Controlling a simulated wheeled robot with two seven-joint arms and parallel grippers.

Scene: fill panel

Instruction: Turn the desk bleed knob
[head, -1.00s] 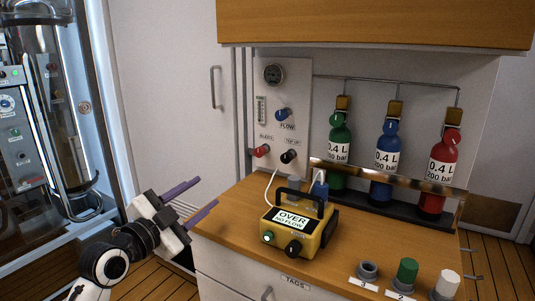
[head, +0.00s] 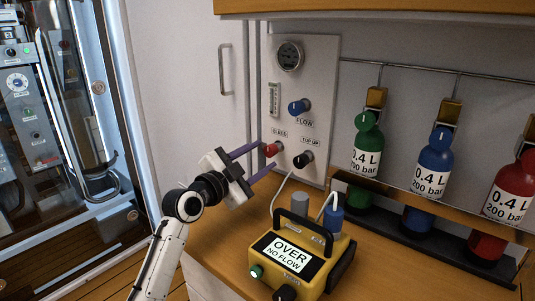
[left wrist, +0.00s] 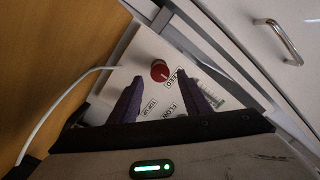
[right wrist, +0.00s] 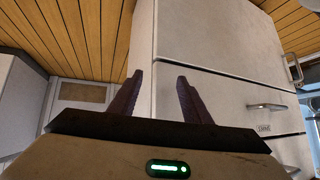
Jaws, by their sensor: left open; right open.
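The red bleed knob (head: 272,149) sits low on the left of the pale wall panel (head: 325,80), under the label BLEED. It also shows in the left wrist view (left wrist: 159,71), ahead of and between the fingers. My left gripper (head: 262,162) is open, with its purple fingers pointing at the panel close to the red knob. I cannot tell whether the fingertips touch the panel or knob. My right gripper (right wrist: 159,92) is open and empty in the right wrist view, facing white cabinet fronts. It does not show in the head view.
The black TOP UP knob (head: 303,159) is right of the red one, and the blue FLOW knob (head: 299,107) is above. A yellow meter (head: 312,249) reading OVER NO FLOW stands on the wooden desk, with a white cable. Green (head: 366,150), blue and red bottles stand at right.

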